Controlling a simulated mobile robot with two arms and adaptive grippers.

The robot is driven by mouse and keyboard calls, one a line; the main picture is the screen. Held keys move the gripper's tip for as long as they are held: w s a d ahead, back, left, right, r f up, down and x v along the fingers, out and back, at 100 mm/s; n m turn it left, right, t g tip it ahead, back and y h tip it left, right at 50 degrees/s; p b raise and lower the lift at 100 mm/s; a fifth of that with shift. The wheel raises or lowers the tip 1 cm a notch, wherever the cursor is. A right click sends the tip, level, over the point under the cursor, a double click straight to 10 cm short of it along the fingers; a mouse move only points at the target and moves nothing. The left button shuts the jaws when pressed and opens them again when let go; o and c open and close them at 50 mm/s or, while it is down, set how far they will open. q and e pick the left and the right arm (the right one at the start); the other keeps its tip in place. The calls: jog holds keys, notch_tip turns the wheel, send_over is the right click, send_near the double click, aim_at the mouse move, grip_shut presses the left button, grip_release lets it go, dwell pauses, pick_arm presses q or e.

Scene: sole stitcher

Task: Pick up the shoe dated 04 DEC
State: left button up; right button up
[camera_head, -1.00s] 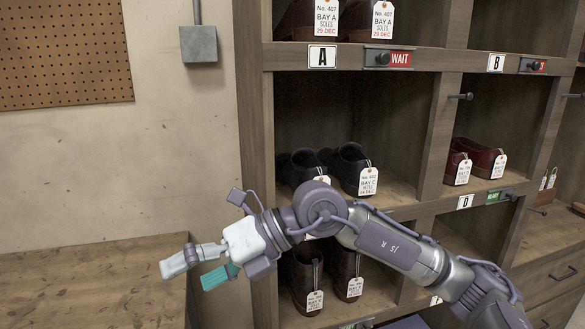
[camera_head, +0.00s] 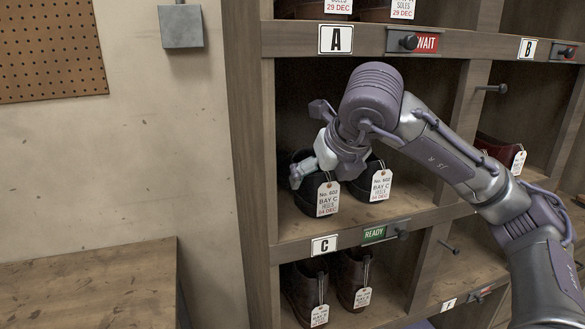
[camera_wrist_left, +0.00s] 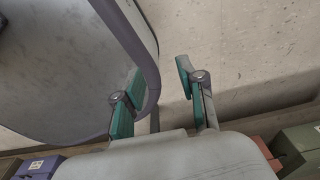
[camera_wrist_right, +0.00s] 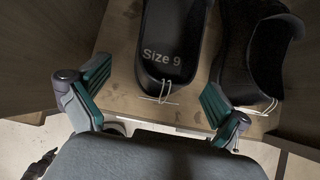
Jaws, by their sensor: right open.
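A pair of black shoes stands in the cubby above plate C in the head view: a left shoe (camera_head: 301,198) and a right shoe (camera_head: 362,191). My right gripper (camera_head: 308,165) is open at the left shoe's rear opening. In the right wrist view, a black shoe marked Size 9 (camera_wrist_right: 172,45) lies between the spread fingers of the right gripper (camera_wrist_right: 156,82), with the other shoe (camera_wrist_right: 252,55) to the right. My left gripper (camera_wrist_left: 160,75) is open and empty.
Wooden walls and a shelf edge (camera_head: 350,229) frame the cubby. Brown shoes (camera_head: 355,275) stand in the cubby below, and tags dated 29 DEC hang above. Dark red shoes (camera_head: 500,152) stand to the right. A wooden bench top (camera_head: 90,285) is at lower left.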

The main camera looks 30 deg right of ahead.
aim_at(302, 152)
jog(key=shift+w+d+r+p, duration=0.1)
jog(key=shift+w+d+p, duration=0.1)
jog(key=shift+w, duration=0.4)
jog(key=shift+w+d+r+p, duration=0.1)
jog(key=shift+w+p, duration=0.1)
jog(key=shift+w, duration=0.35)
jog(key=w, duration=0.2)
jog(key=w+d+p, duration=0.1)
jog(key=w, duration=0.2)
jog(key=shift+w+d+p, duration=0.1)
jog(key=shift+w+p, duration=0.1)
jog(key=shift+p, duration=0.1)
jog(key=shift+w+d, duration=0.1)
jog(key=shift+w, duration=0.15)
jog(key=w, duration=0.1)
jog(key=w+p, duration=0.1)
jog(key=shift+w+d+r, duration=0.15)
jog(key=shift+w+d, duration=0.15)
jog(key=x, duration=0.3)
jog(key=shift+r, duration=0.1)
jog(key=shift+w+d+f+p, duration=0.1)
jog(key=shift+w+f+p, duration=0.15)
jog(key=shift+f+p, duration=0.1)
pick_arm(q)
jog(key=r, duration=0.4)
jog(key=shift+w+d, duration=0.15)
jog(key=shift+w, duration=0.1)
pick_arm(e)
jog(key=shift+s, duration=0.1)
